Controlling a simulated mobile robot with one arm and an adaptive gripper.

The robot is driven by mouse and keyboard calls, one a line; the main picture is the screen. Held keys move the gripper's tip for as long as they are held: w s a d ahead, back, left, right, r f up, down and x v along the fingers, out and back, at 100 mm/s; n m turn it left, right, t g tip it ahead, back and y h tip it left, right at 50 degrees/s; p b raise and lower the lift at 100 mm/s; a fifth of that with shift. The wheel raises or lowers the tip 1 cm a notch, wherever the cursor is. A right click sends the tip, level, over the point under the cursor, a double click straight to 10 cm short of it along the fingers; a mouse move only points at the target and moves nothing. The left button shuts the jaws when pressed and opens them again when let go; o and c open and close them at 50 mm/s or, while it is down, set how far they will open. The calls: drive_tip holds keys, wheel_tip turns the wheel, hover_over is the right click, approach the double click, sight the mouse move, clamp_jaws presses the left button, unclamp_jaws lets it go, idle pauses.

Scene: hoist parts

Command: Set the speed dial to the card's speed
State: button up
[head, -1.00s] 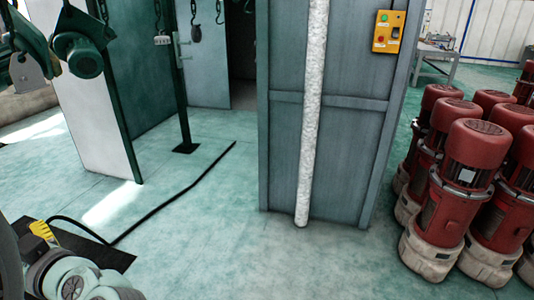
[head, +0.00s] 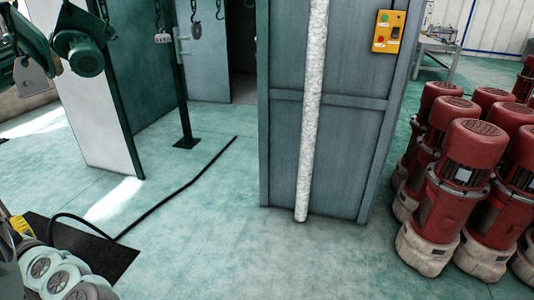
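A yellow control box (head: 388,31) is fixed high on the grey-blue cabinet panel at the upper right in the head view. It carries a green button (head: 384,17), a red button (head: 381,41) and a small dark part (head: 397,19) at its right side. I cannot tell whether that dark part is a dial. No speed card can be made out. Grey rounded links of my arm show at the lower left, far from the box. The fingers of my gripper do not show.
Several red motors (head: 450,190) crowd the floor at the right. A white pipe (head: 313,110) runs down the cabinet panel (head: 350,150). A black cable (head: 180,190) crosses the green floor to a dark mat (head: 105,255). Hoist parts (head: 80,50) hang at the upper left. The middle floor is clear.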

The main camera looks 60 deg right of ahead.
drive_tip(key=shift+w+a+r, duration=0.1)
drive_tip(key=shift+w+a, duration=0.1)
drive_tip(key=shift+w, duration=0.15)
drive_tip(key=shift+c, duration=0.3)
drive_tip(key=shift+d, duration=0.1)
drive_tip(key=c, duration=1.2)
